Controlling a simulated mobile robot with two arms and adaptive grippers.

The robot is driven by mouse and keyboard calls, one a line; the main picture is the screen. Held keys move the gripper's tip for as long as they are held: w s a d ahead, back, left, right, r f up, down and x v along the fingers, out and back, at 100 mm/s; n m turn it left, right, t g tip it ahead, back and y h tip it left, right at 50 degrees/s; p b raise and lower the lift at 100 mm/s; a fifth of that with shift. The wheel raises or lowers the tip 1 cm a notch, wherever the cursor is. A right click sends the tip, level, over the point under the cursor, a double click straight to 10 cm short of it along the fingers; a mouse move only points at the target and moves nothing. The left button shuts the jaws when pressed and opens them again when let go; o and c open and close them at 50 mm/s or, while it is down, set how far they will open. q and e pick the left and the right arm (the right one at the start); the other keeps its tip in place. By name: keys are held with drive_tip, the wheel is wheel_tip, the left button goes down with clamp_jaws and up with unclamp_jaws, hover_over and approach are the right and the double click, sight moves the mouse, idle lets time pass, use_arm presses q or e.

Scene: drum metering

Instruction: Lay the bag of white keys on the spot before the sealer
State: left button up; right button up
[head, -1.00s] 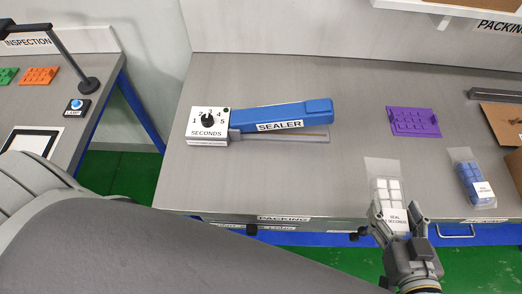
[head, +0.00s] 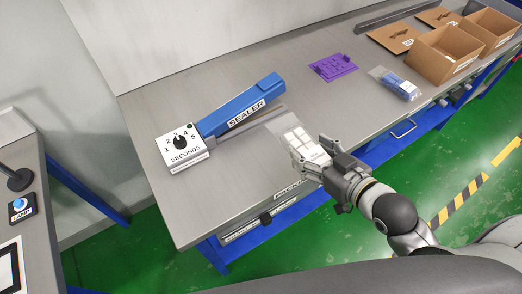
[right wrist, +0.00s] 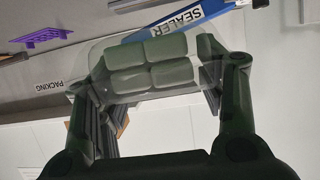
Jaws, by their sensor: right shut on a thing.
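The bag of white keys (head: 295,137) is a clear pouch with white key blocks and a label. My right gripper (head: 326,157) is shut on its label end and holds it over the front part of the bench, just in front of the sealer's right end. The bag also shows between the fingers in the right wrist view (right wrist: 153,65), where its keys look grey-green. The sealer (head: 240,106) has a blue arm and a white dial box (head: 181,145) marked SECONDS. The spot before the sealer shows no clear marking. My left gripper is not in view.
A purple key plate (head: 334,67) and a bag of blue keys (head: 396,84) lie to the right on the packing bench (head: 206,203). Open cardboard boxes (head: 447,56) stand farther right. A lamp button (head: 22,208) is on the left bench.

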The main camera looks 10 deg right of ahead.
drive_tip(key=x, duration=0.2)
drive_tip(key=a+p+x, duration=0.1)
drive_tip(key=x, duration=0.4)
drive_tip(key=shift+a+p, duration=0.4)
hover_over(269, 159)
wheel_tip(269, 159, down, 7)
drive_tip(key=shift+r+p, duration=0.1)
drive_tip(key=shift+p, duration=0.3)
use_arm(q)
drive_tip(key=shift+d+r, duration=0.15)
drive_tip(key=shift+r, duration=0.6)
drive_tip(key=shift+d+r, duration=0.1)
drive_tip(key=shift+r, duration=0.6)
use_arm(e)
drive_tip(key=shift+f, duration=1.5)
drive_tip(key=shift+f, duration=0.1)
drive_tip(key=o, duration=1.2)
use_arm(q)
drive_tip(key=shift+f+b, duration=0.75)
drive_tip(key=shift+b, duration=0.05)
use_arm(e)
drive_tip(key=v, duration=1.2)
